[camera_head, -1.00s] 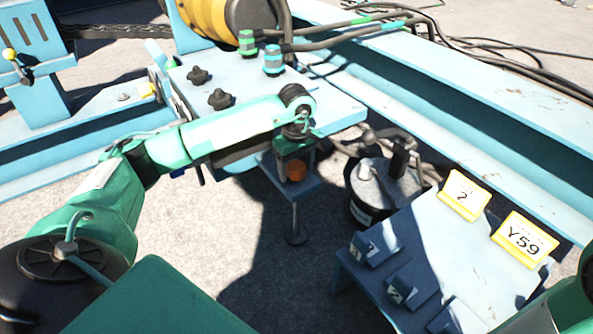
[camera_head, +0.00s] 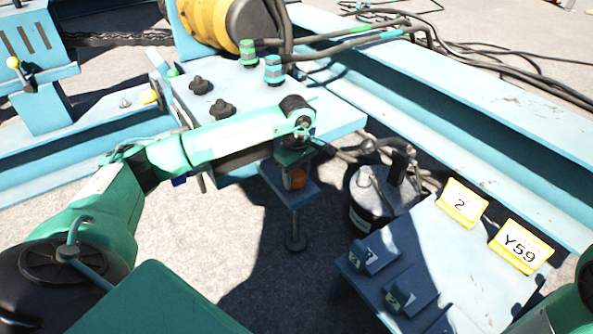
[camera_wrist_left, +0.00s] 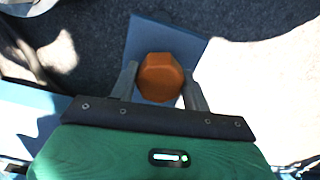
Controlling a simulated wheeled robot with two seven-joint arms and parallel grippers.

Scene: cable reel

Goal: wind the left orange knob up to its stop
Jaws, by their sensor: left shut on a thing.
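The orange knob (camera_head: 298,179) sits on a small blue bracket plate (camera_head: 272,184) below the edge of the blue machine table. In the left wrist view the knob (camera_wrist_left: 160,77) is a faceted orange piece between the two grey fingers. My left gripper (camera_wrist_left: 160,88) is shut on it, one finger at each side. In the head view my left gripper (camera_head: 297,168) is above and around the knob and partly hides it. My right gripper is not in view; only part of my right arm shows at the lower right edge.
A dark canister (camera_head: 375,200) stands on the ground right of the knob. A blue stand with yellow signs "2" (camera_head: 462,203) and "Y59" (camera_head: 520,247) is at lower right. Two dark knobs and two green-banded cable connectors (camera_head: 274,70) are on the table top (camera_head: 330,112).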

